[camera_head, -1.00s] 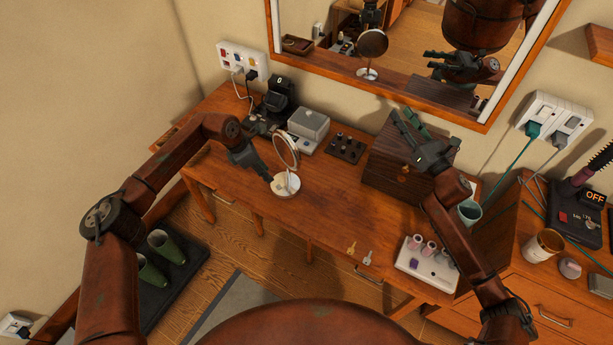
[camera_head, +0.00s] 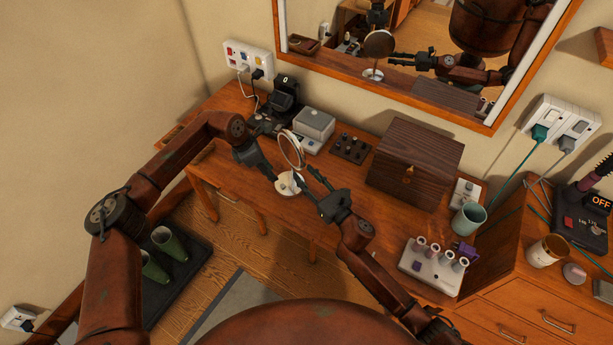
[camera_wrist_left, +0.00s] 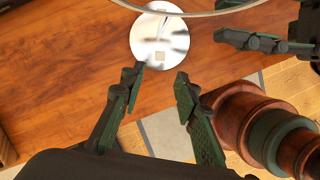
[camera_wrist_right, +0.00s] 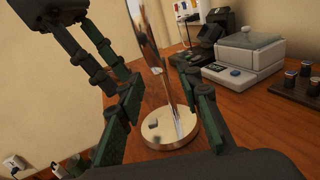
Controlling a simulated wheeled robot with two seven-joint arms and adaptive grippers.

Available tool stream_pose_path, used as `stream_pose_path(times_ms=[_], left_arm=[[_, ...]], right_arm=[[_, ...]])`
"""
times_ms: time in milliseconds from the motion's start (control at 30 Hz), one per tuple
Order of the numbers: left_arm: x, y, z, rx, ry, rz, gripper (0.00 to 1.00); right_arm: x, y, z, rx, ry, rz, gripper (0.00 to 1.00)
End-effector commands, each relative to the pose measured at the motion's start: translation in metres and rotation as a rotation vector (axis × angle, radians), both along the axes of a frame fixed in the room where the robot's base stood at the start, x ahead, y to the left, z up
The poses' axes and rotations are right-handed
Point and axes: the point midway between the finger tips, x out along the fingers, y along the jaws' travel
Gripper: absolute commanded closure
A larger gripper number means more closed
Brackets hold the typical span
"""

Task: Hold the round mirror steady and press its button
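The round mirror (camera_head: 291,150) stands upright on its pale round base (camera_head: 288,186) near the desk's front edge. A small square button (camera_wrist_left: 160,56) shows on the base in the left wrist view; it also appears in the right wrist view (camera_wrist_right: 153,123). My left gripper (camera_wrist_left: 160,74) is open and empty, with its fingertips just short of the base on the left. My right gripper (camera_wrist_right: 164,80) is open and empty at the mirror's right, pointing toward it. The mirror disc (camera_wrist_right: 158,45) and base show between and beyond its fingers; contact is not visible.
A wooden box (camera_head: 413,165) stands right of the mirror. A grey-lidded device (camera_head: 314,126) and a dark tray of small bottles (camera_head: 351,148) lie behind it. A white rack (camera_head: 433,268) with pink-topped items sits at the front right, beside a teal cup (camera_head: 468,218).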

Motion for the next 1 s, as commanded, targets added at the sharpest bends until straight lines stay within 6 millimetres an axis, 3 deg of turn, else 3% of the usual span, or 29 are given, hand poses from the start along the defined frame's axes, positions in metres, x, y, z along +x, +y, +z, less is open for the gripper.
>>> stream_pose_path(times_ms=[500,1000], left_arm=[[0.000,0.000,0.000,0.000,0.000,0.000,0.71],[0.000,0.000,0.000,0.000,0.000,0.000,0.71]], right_arm=[[0.056,0.036,0.001,-0.006,-0.007,0.000,0.67],[0.066,0.041,0.001,-0.007,-0.007,0.000,0.71]])
